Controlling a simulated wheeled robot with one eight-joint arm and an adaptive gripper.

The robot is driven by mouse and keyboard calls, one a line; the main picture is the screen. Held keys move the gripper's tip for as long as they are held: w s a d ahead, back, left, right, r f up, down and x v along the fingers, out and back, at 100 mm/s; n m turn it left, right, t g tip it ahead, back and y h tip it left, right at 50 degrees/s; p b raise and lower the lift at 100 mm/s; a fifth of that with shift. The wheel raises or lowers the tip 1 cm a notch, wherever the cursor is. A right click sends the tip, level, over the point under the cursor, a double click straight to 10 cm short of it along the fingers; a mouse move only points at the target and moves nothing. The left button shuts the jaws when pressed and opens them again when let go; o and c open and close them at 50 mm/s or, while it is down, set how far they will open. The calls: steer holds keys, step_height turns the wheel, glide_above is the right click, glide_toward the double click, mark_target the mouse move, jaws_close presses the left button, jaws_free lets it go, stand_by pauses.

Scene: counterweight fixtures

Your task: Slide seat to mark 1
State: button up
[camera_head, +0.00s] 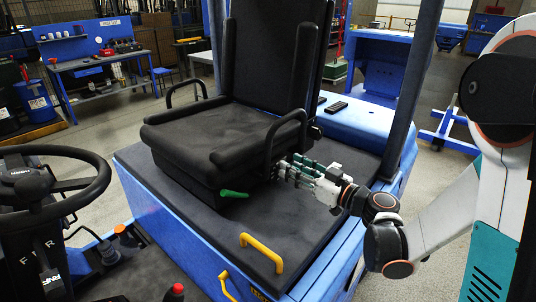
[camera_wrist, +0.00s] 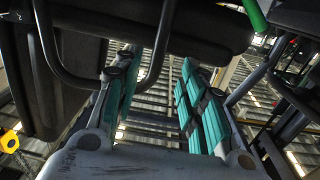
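The black seat (camera_head: 190,135) with its tall backrest (camera_head: 265,55) sits on the dark deck of a blue machine. A black looped armrest (camera_head: 286,124) stands on its near right side, and a green lever (camera_head: 233,194) sticks out low at its front right. My gripper (camera_head: 286,165) is beside the seat's right side, close to the armrest base. The wrist view shows its two green-padded fingers (camera_wrist: 160,62) spread apart, with the armrest loop (camera_wrist: 98,84) close to the left finger. Whether they touch is unclear. I can see no readable mark 1.
A steering wheel (camera_head: 45,190) is at the left. A yellow handle (camera_head: 262,252) stands on the deck's front edge. A blue post (camera_head: 412,90) rises at the deck's right. A black handset (camera_head: 336,107) lies on the blue body behind the seat.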

mark_target(268, 154)
steer(key=x, duration=1)
steer(key=shift+w+a+b, duration=0.2)
steer(key=shift+w+b, duration=0.1)
steer(key=shift+b, duration=0.05)
steer(key=shift+c, duration=0.4)
jaws_close()
